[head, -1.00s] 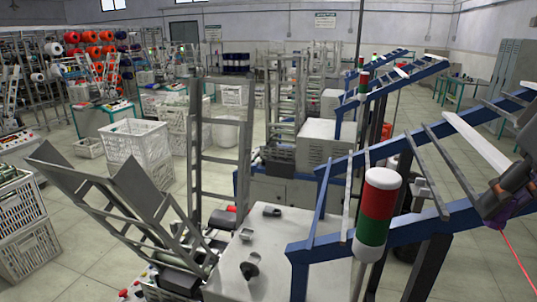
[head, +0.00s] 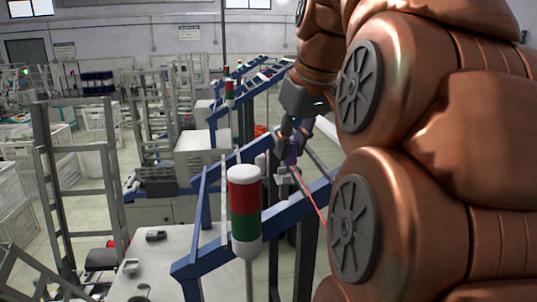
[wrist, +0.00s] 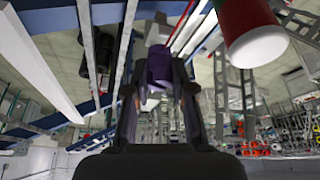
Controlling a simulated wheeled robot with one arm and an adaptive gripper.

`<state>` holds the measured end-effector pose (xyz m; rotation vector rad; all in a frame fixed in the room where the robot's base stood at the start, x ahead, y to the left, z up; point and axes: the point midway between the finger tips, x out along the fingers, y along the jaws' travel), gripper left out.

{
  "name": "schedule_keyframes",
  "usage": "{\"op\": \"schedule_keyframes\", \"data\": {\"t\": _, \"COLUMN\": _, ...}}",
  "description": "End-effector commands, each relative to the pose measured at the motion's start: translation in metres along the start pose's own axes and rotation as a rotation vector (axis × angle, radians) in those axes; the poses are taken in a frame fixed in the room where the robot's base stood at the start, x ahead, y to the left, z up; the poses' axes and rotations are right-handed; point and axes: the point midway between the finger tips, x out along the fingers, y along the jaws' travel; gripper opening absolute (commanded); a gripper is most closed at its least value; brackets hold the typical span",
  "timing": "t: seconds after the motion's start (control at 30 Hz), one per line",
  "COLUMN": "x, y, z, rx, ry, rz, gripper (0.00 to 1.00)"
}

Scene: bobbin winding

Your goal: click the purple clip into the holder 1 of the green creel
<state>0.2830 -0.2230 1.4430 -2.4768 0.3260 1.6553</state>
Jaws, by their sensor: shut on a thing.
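My gripper (head: 291,138) is shut on the purple clip (head: 294,152) in the head view. In the wrist view the purple clip (wrist: 160,68) sits between my two fingers. A red thread (head: 315,200) runs from near the clip down to the right. A small grey bracket (head: 284,178), which looks like a holder, is just below the clip on a blue sloping frame (head: 283,208). I cannot tell whether clip and bracket touch. No green creel frame can be made out, and no holder number is readable.
A red, green and white signal lamp (head: 245,212) stands close left of the bracket. It also looms at the upper right of the wrist view (wrist: 252,30). A white machine top (head: 165,265) is below left. Grey bars cross the blue frame. My arm hides the right side.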

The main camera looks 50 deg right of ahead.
Motion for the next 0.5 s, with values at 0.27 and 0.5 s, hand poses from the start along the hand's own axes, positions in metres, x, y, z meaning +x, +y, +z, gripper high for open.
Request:
{"op": "schedule_keyframes", "data": {"t": 0.27, "x": 0.013, "y": 0.000, "z": -0.014, "rx": 0.001, "ry": -0.001, "rz": -0.001, "gripper": 0.03}}
{"op": "schedule_keyframes", "data": {"t": 0.5, "x": 0.029, "y": 0.000, "z": -0.008, "rx": 0.001, "ry": -0.002, "rz": -0.001, "gripper": 0.00}}
